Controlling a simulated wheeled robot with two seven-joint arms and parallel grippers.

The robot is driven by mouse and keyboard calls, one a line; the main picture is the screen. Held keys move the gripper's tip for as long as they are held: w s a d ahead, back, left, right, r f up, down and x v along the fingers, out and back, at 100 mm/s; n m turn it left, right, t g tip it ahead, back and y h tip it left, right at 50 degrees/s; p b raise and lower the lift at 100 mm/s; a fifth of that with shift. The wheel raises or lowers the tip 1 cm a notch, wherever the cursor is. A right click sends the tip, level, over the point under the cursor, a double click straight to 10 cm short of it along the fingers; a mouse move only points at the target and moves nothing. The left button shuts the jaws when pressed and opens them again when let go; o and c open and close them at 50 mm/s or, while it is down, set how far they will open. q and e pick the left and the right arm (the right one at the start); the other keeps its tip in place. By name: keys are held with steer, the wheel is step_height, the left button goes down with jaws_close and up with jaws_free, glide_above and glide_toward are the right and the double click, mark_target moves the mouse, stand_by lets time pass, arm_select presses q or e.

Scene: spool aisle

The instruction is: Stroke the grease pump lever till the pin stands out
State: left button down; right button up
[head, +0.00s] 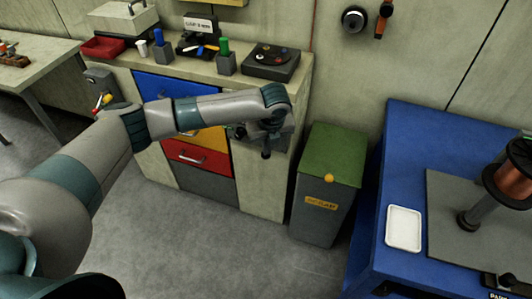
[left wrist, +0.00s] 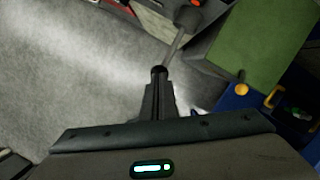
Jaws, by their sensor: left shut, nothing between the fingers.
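My left gripper (head: 266,148) is at the right front corner of the workbench, pointing down, with its fingers shut and empty. In the left wrist view its shut fingers (left wrist: 160,98) sit right at the dark knob (left wrist: 158,71) of a thin grey lever (left wrist: 174,46). The lever slants up to a round grey pivot (left wrist: 187,18). I cannot tell whether the fingers touch the knob or are just beside it. In the head view my arm and gripper hide most of the pump. I cannot make out the pin. My right gripper is not in view.
A scrap bin with a green lid (head: 333,152) and yellow knob stands just right of the gripper. The bench top (head: 165,75) holds a red tray, cups and a dark box. A blue table (head: 405,150) with a white tray (head: 404,228) and copper spool is at right. Floor between is clear.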

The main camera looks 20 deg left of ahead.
mark_target(266, 157)
arm_select(q)
steer(key=shift+f, duration=0.1)
steer(key=shift+f, duration=0.15)
steer(key=shift+s+b+x, duration=0.2)
steer(key=shift+b+x, duration=0.05)
steer(key=shift+x, duration=0.75)
steer(key=shift+s+b+x, duration=0.2)
steer(key=shift+b+x, duration=0.05)
steer(key=shift+x, duration=0.7)
steer(key=shift+d+f, duration=0.15)
steer(key=shift+s, duration=0.1)
